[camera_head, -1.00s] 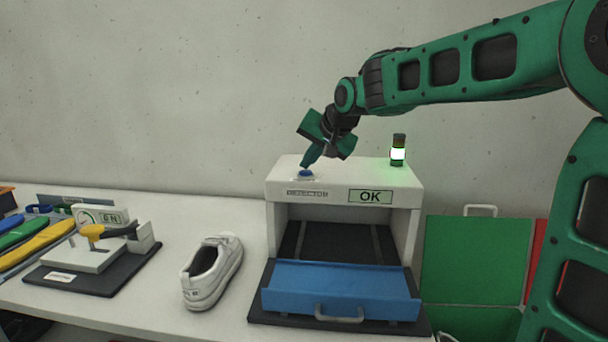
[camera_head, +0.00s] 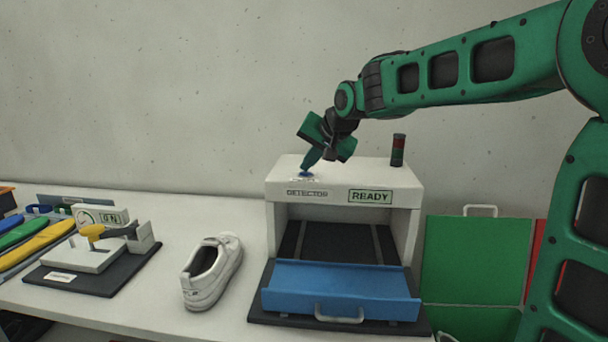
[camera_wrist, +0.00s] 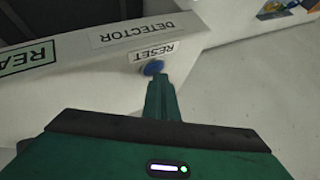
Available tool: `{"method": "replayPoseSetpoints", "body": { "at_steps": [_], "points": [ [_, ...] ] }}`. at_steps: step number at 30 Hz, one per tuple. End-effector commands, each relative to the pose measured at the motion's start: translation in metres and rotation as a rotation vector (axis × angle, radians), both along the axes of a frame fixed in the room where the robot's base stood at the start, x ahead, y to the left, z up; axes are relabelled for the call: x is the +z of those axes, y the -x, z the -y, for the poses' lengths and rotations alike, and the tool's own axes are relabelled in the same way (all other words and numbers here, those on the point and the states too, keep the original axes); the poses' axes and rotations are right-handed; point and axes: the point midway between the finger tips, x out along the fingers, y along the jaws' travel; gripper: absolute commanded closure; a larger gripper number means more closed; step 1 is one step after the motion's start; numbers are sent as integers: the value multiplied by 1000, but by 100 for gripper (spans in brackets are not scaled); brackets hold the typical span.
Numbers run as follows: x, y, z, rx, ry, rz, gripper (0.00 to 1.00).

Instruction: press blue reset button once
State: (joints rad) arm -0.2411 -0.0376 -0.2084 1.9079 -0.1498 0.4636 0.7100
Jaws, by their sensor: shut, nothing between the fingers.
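The blue reset button (camera_head: 303,174) sits on the top left of the white detector (camera_head: 345,181), beside a RESET label (camera_wrist: 155,52). The button also shows in the wrist view (camera_wrist: 153,67), just beyond my fingertips. My gripper (camera_head: 308,167) is shut and empty, pointing down, with its tip at the button. It appears to touch the button. In the wrist view the shut fingers (camera_wrist: 160,82) partly cover the button's near side. The detector's display (camera_head: 370,196) reads READY. The signal light (camera_head: 398,150) on top is unlit.
A blue drawer tray (camera_head: 340,287) sits pulled out in front of the detector. A white shoe (camera_head: 211,272) stands to its left. A gauge fixture (camera_head: 97,246) is further left. A green panel (camera_head: 470,260) stands at the right.

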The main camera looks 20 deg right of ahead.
Motion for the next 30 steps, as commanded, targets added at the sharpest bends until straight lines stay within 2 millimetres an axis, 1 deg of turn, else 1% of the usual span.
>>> {"method": "replayPoseSetpoints", "body": {
  "at_steps": [12, 23, 26, 30],
  "points": [
    [17, 0, -1, 1, -1, 1, 100],
    [19, 0, 0, 0, 0, 0, 100],
    [24, 0, 0, 0, 0, 1, 100],
    [36, 0, 0, 0, 0, 1, 100]
  ]
}}
